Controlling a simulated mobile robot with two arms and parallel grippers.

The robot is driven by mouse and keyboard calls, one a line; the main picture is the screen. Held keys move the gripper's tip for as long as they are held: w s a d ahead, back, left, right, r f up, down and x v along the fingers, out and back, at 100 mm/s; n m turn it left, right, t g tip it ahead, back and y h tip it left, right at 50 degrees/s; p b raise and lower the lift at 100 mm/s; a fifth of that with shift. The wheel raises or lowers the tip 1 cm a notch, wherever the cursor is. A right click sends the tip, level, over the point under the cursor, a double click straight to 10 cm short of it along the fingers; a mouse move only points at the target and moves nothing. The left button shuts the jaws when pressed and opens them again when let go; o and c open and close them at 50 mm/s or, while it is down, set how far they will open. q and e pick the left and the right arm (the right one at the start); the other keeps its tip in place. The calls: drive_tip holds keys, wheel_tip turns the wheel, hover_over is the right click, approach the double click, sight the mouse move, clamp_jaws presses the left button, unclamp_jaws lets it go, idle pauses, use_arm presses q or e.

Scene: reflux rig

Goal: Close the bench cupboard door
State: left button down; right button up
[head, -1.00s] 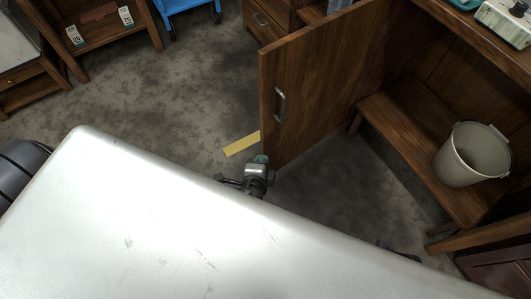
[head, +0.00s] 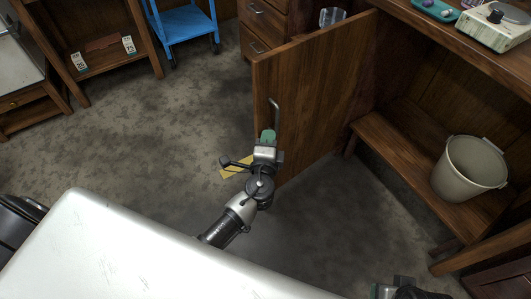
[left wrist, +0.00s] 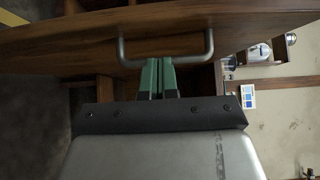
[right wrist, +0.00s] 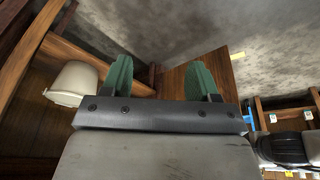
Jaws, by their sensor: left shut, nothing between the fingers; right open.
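The cupboard door (head: 318,85) stands wide open, a brown wooden panel with a metal bar handle (head: 275,115) on its face. In the left wrist view the handle (left wrist: 165,50) lies just beyond the fingertips. My left gripper (head: 268,136) is shut and empty, close to the door's free edge and handle; I cannot tell whether it touches. Its green fingers (left wrist: 157,75) are together in the left wrist view. My right gripper (right wrist: 160,75) is open and empty, low at the front. The door (right wrist: 208,72) shows beyond its fingers in the right wrist view.
A grey bucket (head: 468,168) stands on the shelf (head: 400,160) inside the open cupboard. A scale-like device (head: 497,25) sits on the bench top. A blue cart (head: 184,24) is at the back. The floor (head: 150,130) left of the door is clear.

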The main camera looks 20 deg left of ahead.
sight(260, 121)
use_arm(q)
drive_tip(key=shift+w+a, duration=0.5)
drive_tip(key=shift+a, duration=0.35)
drive_tip(key=shift+w+a, duration=0.45)
drive_tip(key=shift+a, duration=0.35)
drive_tip(key=shift+a, duration=0.15)
